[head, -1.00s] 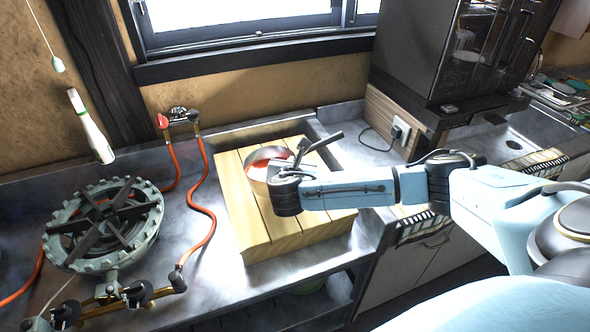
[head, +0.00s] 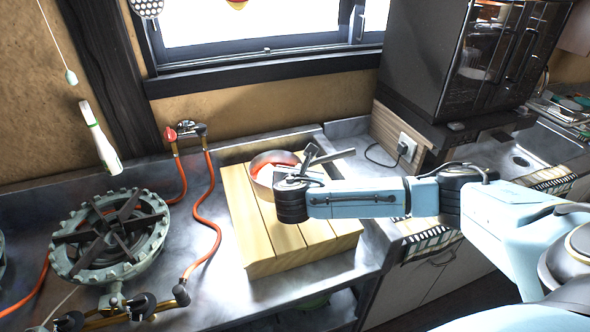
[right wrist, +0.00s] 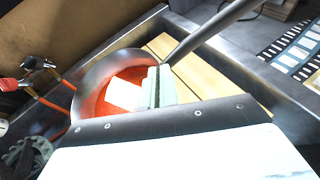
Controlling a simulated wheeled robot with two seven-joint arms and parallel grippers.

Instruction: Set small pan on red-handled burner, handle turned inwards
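The small pan (head: 262,159) sits at the back of a slatted wooden board, its inside red-orange. Its grey handle (head: 335,156) points right. In the right wrist view the pan (right wrist: 92,77) fills the middle and its handle (right wrist: 215,32) runs to the upper right. My right gripper (head: 308,157) is at the pan's handle side, its fingertips (right wrist: 150,90) over the pan near the handle root. Whether they grip is unclear. A green-grey burner (head: 112,238) stands empty at left. A red valve handle (head: 170,134) is on the wall pipe behind. My left gripper is out of view.
The wooden board (head: 265,240) rests over the counter recess. An orange hose (head: 214,215) curves between burner and board. Black-knobbed gas pipework (head: 145,305) lies in front of the burner. A dark oven-like cabinet (head: 445,65) stands at right.

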